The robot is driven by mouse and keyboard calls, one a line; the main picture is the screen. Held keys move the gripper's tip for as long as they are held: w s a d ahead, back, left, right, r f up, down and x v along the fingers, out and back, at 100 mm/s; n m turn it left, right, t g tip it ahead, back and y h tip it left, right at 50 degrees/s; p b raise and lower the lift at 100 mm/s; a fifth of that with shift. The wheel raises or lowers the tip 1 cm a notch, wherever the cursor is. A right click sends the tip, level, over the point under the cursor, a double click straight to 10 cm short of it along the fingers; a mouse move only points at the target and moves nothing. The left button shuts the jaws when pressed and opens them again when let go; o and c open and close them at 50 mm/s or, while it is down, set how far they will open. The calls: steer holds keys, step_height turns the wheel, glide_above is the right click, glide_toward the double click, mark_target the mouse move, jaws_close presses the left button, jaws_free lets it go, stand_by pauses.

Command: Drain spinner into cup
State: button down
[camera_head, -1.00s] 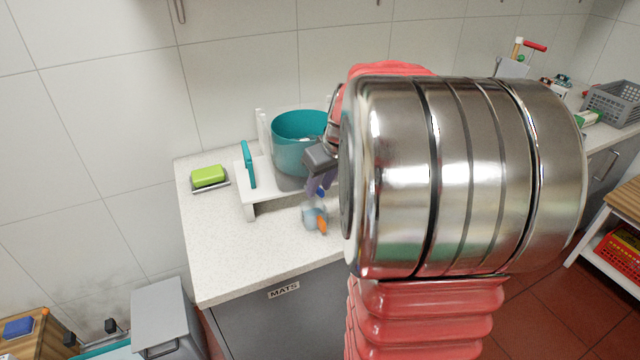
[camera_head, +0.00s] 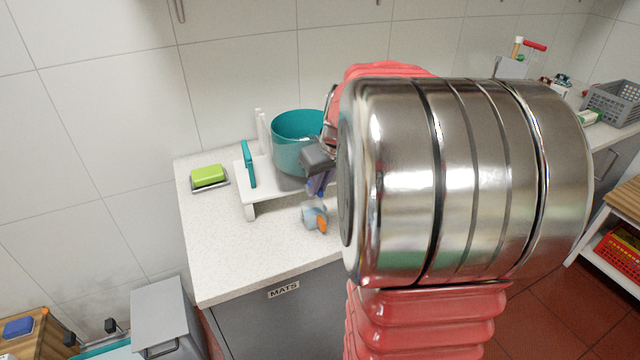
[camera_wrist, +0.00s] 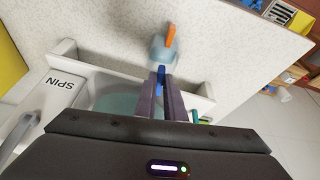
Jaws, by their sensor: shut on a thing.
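The spinner is a teal drum (camera_head: 290,148) on a white base (camera_head: 250,208), standing on the counter against the wall. In the wrist view its white base has a part marked SPIN (camera_wrist: 62,84), and part of the teal drum (camera_wrist: 115,102) shows behind my fingers. A pale blue-grey cup (camera_head: 309,217) with an orange part stands on the counter in front of the base; it also shows in the wrist view (camera_wrist: 158,50). My gripper (camera_wrist: 161,82) is shut on a small blue piece (camera_wrist: 160,73) at the spinner's front, just beside the cup. Whether the piece touches the cup is unclear.
A green sponge (camera_head: 207,176) lies in a tray on the counter's left. A teal upright handle (camera_head: 249,165) stands at the base's left end. A grey crate (camera_head: 612,103) stands far right. My arm hides the area right of the spinner.

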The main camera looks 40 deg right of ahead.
steer(key=shift+a+m, duration=0.15)
steer(key=shift+m, duration=0.15)
steer(key=c, duration=1.8)
jaws_free()
steer(key=shift+c, duration=0.2)
steer(key=shift+r, duration=0.1)
steer(key=v, duration=1.3)
steer(key=shift+a+r, duration=0.15)
steer(key=shift+r, duration=0.1)
steer(key=shift+s, duration=0.1)
